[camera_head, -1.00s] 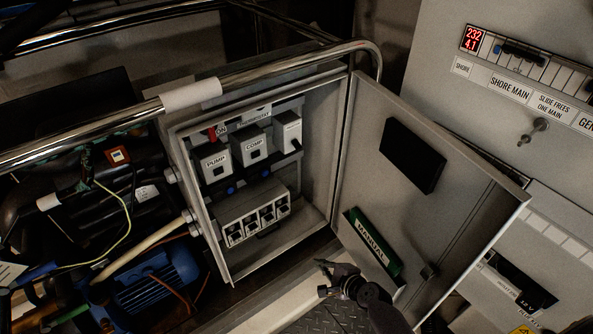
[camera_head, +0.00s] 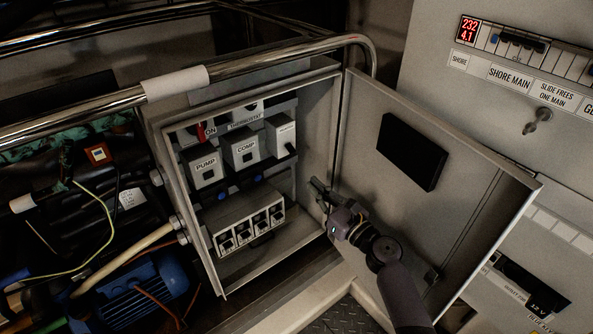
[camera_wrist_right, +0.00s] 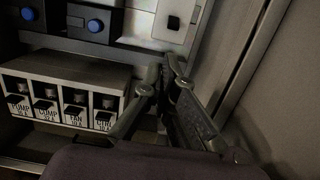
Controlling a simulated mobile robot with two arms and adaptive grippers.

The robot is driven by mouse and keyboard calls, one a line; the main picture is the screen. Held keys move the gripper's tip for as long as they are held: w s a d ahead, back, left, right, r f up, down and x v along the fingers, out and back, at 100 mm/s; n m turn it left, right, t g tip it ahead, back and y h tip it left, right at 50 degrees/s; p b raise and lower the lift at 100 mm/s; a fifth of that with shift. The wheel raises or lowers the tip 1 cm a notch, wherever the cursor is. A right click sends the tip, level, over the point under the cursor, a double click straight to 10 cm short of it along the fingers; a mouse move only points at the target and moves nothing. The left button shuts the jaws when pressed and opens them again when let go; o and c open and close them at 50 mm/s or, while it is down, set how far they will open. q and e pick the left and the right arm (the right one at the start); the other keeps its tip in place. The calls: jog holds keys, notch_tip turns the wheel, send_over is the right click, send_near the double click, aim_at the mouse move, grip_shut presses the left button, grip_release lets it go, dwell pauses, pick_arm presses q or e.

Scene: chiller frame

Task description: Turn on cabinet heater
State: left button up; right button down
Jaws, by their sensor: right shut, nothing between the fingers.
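The open cabinet (camera_head: 330,120) holds white switch boxes marked PUMP (camera_head: 205,168) and COMP (camera_head: 243,150), and a third white box (camera_head: 281,135) at the right with a black switch; its small label is unreadable. In the right wrist view a white box with a black switch (camera_wrist_right: 173,22) shows at the top, beyond the fingers. Below is a row of labelled breakers (camera_head: 250,226), also in the right wrist view (camera_wrist_right: 60,95). My right gripper (camera_head: 318,188) is shut and empty at the cabinet's right opening, below the third box and apart from it. My left gripper is out of view.
The cabinet door (camera_head: 420,190) stands open at the right, close to my right arm, with a black box (camera_head: 412,152) on it. A chrome rail (camera_head: 250,68) crosses above the cabinet. A blue motor (camera_head: 145,290) and hoses lie at the left.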

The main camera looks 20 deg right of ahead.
aim_at(290, 148)
jog(key=f+x, duration=0.1)
jog(key=x, duration=0.8)
jog(key=shift+w+a+r, duration=0.15)
jog(key=shift+w+r, duration=0.25)
jog(key=shift+r, duration=0.1)
